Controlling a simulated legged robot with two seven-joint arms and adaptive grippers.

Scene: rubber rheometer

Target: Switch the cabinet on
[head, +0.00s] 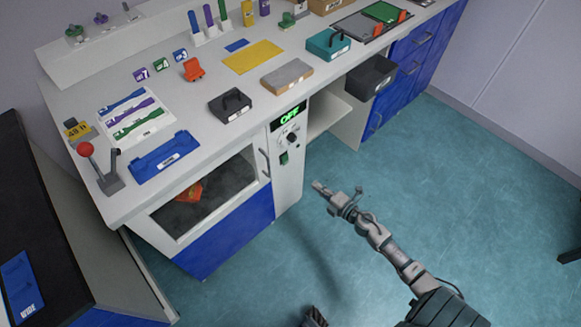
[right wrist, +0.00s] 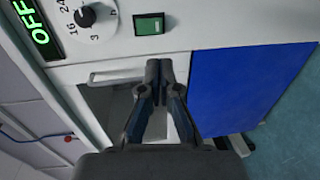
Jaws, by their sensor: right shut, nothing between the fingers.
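The cabinet under the bench has a glazed door (head: 205,195) and a narrow white control panel (head: 289,180). Its display (head: 289,117) reads OFF in green; the same display (right wrist: 33,28) shows sideways in the right wrist view. A dial (head: 291,138) sits below the display, and a green rocker switch (head: 284,158) below the dial. In the right wrist view the switch (right wrist: 149,24) is unobstructed, just beyond my fingertips. My right gripper (head: 318,186) is shut and empty, in front of the panel, lower than the switch and to its right.
The door handle (head: 265,163) stands out left of the panel. The bench top (head: 185,110) holds trays, boxes and a red-knobbed lever (head: 86,149) at its left corner.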

